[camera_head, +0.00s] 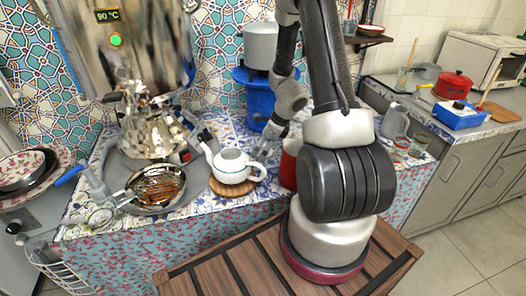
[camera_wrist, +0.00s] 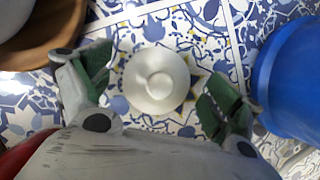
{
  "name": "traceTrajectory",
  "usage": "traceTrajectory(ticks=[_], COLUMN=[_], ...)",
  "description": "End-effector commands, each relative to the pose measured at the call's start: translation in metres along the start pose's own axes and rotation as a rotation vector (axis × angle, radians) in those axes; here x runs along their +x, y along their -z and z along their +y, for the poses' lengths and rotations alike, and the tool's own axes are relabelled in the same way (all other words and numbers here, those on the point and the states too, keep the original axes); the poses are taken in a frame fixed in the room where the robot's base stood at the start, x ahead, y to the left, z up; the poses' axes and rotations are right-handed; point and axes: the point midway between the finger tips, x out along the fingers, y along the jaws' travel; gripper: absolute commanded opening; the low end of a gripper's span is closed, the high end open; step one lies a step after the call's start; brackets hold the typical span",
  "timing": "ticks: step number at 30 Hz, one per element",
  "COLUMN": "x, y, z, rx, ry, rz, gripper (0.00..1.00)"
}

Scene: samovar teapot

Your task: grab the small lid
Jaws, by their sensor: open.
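The small lid (camera_wrist: 157,80) is white and round with a central knob. It lies on the patterned tile surface in the wrist view. My gripper (camera_wrist: 158,76) is open, with its green-padded fingers on either side of the lid and apart from it. In the head view my gripper (camera_head: 263,151) points down behind the white teapot; I cannot make out the lid there. The teapot (camera_head: 232,168) stands uncovered on a round wooden board (camera_head: 216,189).
A blue container (camera_wrist: 296,80) stands close to the right finger in the wrist view; it also shows in the head view (camera_head: 246,98). A red canister (camera_head: 289,168) stands near the arm. A metal samovar (camera_head: 135,45) and a pan (camera_head: 158,203) are at the left.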

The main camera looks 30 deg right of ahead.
Motion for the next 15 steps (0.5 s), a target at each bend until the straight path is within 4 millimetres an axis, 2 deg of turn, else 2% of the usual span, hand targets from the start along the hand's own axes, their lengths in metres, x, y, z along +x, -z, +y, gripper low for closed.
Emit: traceTrajectory(ticks=[2, 9, 15], x=[-0.0002, -0.0004, -0.0005], y=[0.0, 0.0002, 0.0002], z=[0.0001, 0.0002, 0.0003], rx=[0.0, 0.0, 0.0], ry=[0.0, -0.001, -0.001], rz=[0.0, 0.0, 0.0], gripper=[0.9, 0.46, 0.44])
